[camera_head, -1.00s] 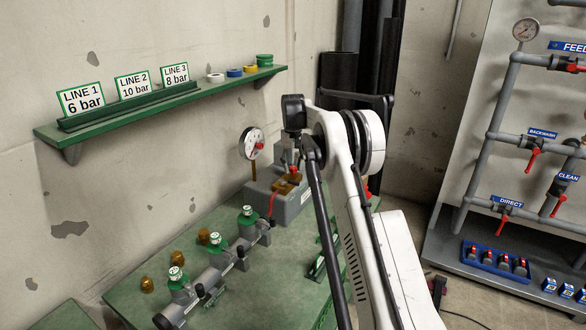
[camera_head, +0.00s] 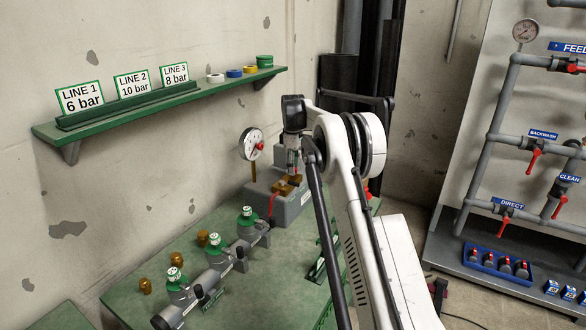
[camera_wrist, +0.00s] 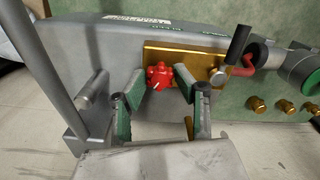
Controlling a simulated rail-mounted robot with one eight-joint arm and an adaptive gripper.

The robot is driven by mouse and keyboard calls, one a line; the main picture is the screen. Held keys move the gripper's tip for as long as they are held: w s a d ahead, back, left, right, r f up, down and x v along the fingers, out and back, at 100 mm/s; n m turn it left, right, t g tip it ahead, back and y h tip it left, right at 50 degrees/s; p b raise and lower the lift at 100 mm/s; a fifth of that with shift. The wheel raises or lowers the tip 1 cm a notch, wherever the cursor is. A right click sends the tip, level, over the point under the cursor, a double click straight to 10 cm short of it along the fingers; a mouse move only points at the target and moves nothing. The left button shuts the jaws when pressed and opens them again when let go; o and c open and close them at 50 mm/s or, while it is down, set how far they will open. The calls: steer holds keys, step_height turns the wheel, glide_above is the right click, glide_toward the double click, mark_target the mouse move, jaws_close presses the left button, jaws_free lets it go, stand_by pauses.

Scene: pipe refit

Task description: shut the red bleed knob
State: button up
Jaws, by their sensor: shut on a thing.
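The red bleed knob (camera_wrist: 160,77) sits on a brass block (camera_wrist: 190,60) on top of a grey box. My gripper (camera_wrist: 160,84) is shut on the knob, with one green-padded finger on each side of it in the wrist view. A white pointer line shows on the knob. In the head view my gripper (camera_head: 293,168) reaches down over the brass block (camera_head: 283,187) on the grey box (camera_head: 291,205). The knob is hidden there by the gripper.
A round gauge (camera_head: 251,144) stands just left of my gripper. A red hose (camera_head: 272,204) and a pipe with several green-capped valves (camera_head: 215,254) lie on the green bench. A shelf (camera_head: 160,105) runs along the wall.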

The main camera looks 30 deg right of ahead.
steer(key=n, duration=0.5)
steer(key=shift+n, duration=0.4)
stand_by(0.4)
steer(key=o, duration=0.9)
steer(key=shift+o, duration=0.2)
step_height(320, 180, up, 12)
steer(key=shift+r, duration=0.1)
